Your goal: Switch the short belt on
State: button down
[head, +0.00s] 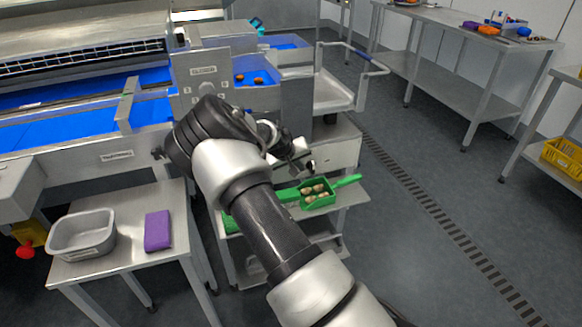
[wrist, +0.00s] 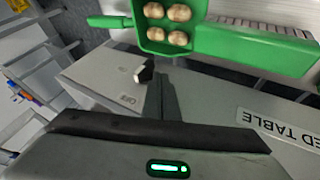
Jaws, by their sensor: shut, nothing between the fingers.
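The short blue belt (head: 268,70), with a few brown dates on it, sits at the upper middle of the head view. In front of it is a pale box (head: 335,153). My gripper (head: 305,165) is shut and empty in front of the box. In the wrist view its fingers (wrist: 161,82) are just right of the knob-like part; contact cannot be told.
A green scoop-like tray (head: 318,200) of pale round pieces lies on the metal shelf below my gripper, close by. A grey tub (head: 82,235) and purple cloth (head: 158,231) are on the left table. A yellow crate (head: 565,158) is far right.

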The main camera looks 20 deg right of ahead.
jog(key=shift+d, duration=0.95)
jog(key=shift+d+r, duration=0.1)
